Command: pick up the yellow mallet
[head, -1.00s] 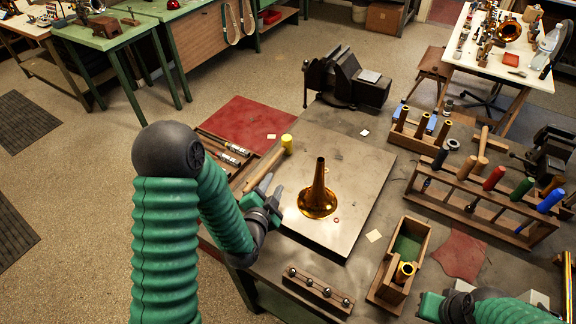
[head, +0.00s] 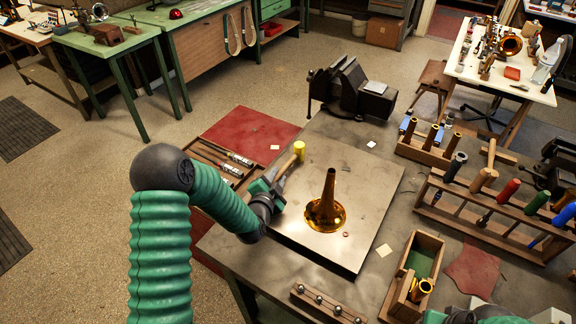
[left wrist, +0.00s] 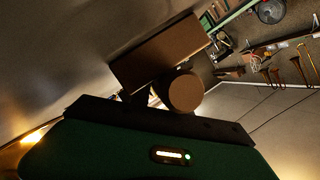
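The yellow mallet (head: 299,150) has a yellow head and a pale wooden handle, and lies slantwise at the left edge of the steel plate in the head view. My left gripper (head: 274,186) is at its handle, below the head, with its fingers close together around the wood; it looks shut on the handle. The gripper hides the handle's lower end. In the dim left wrist view a round brown end (left wrist: 185,91), seemingly the handle, sits against a brown block and dark bar. My right gripper (head: 452,316) shows only partly at the bottom edge; its fingers are unclear.
A brass bell flare (head: 326,212) stands on the steel plate (head: 345,240) right of the mallet. A wooden tray (head: 207,152) of tools lies left, by a red mat (head: 240,125). A vise (head: 352,88) stands behind. Tool racks (head: 480,205) crowd the right.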

